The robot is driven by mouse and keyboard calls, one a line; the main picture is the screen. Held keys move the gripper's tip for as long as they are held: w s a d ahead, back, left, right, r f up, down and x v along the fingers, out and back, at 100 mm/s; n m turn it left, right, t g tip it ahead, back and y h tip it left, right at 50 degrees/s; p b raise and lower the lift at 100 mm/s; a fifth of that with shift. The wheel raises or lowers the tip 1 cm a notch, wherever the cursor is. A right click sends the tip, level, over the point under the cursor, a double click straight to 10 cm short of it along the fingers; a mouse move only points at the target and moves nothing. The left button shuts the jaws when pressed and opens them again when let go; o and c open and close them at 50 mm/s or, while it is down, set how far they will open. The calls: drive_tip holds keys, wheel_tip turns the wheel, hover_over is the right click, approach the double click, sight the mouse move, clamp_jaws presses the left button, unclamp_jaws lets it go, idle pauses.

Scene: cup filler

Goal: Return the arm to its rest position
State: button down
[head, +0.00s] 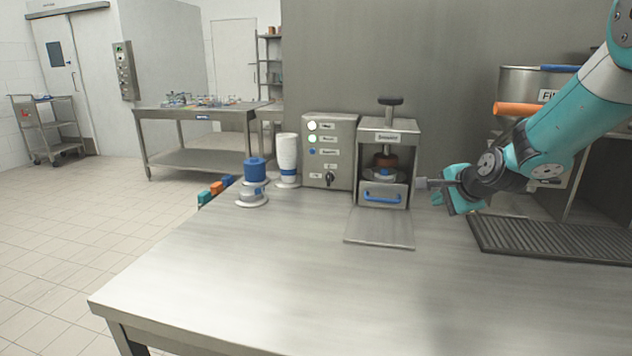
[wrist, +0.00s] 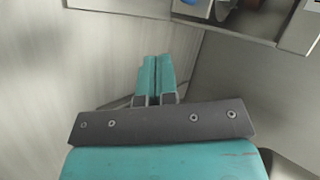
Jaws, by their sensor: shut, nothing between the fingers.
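My arm reaches in from the right in the head view, with teal and grey links. My gripper (head: 443,202) is just right of the small press machine (head: 388,152), above the steel table (head: 250,275). In the wrist view my gripper (wrist: 155,70) shows two teal fingers side by side, shut and with nothing between them. Part of a steel machine with a blue piece shows at the top of the wrist view.
A control box (head: 329,150) with lit buttons stands left of the press. A white cylinder (head: 287,158) and a blue-topped piece (head: 255,170) stand farther left. A ribbed drain tray (head: 555,241) lies at right under a filler machine. The table's front is clear.

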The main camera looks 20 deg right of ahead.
drive_tip(key=s+a+r+n+g+y+p, duration=0.2)
drive_tip(key=s+a+r+n, duration=0.25)
drive_tip(key=a, duration=0.45)
drive_tip(key=s+a+r+n+g+y+p, duration=0.25)
drive_tip(key=s+a+n, duration=0.3)
drive_tip(key=a, duration=0.45)
drive_tip(key=s+a+r+n+g+p, duration=0.2)
drive_tip(key=s+a+n, duration=0.3)
drive_tip(key=s, duration=0.6)
drive_tip(key=s+a+r+n+g+p, duration=0.2)
drive_tip(key=s+a+n, duration=0.3)
drive_tip(key=s+n, duration=0.4)
drive_tip(key=shift+s+a+r+n+g+h, duration=0.15)
drive_tip(key=shift+s+r+n+g+h, duration=0.3)
drive_tip(key=shift+s+g, duration=0.55)
